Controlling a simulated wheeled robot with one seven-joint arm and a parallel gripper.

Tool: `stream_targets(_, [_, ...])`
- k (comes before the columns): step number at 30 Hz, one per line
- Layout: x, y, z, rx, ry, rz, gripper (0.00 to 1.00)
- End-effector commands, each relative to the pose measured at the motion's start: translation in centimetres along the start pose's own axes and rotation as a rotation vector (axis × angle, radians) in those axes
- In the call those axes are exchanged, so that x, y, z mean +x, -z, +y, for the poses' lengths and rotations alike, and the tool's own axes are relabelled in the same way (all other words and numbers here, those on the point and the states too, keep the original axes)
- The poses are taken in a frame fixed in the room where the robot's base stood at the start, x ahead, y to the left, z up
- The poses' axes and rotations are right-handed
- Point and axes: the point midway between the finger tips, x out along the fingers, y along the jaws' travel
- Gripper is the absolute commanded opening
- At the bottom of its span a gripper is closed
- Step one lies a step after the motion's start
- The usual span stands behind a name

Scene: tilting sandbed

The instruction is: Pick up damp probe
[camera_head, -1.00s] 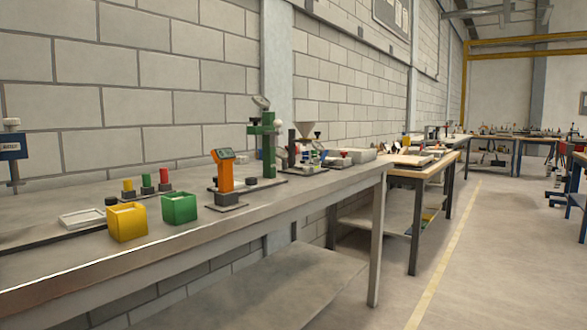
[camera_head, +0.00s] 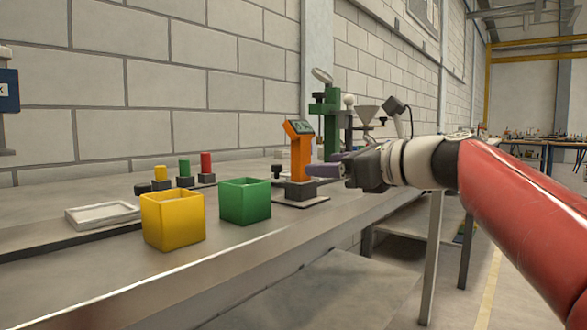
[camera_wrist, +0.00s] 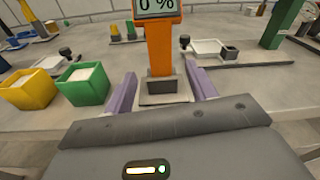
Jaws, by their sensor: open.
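The damp probe, an orange upright device with a small display on top, stands in a dark block on a grey base plate (camera_head: 303,201). In the head view my gripper (camera_head: 322,169) points left, just right of the probe, and contact cannot be told.
A green box (camera_head: 244,202) and a yellow box (camera_head: 172,220) stand left of the probe. A green stand (camera_head: 332,115) is behind. The bench's front edge is clear.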

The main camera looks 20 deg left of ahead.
Motion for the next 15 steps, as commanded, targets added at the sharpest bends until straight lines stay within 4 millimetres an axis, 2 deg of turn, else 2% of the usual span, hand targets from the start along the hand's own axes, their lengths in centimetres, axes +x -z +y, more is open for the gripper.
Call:
stream_targets(5, [0.9, -2.1, -0.9, 0.155, -0.033, -0.102, 0.56])
stream_targets(15, [4.9, -2.4, -0.7, 0.164, -0.037, -0.107, 0.56])
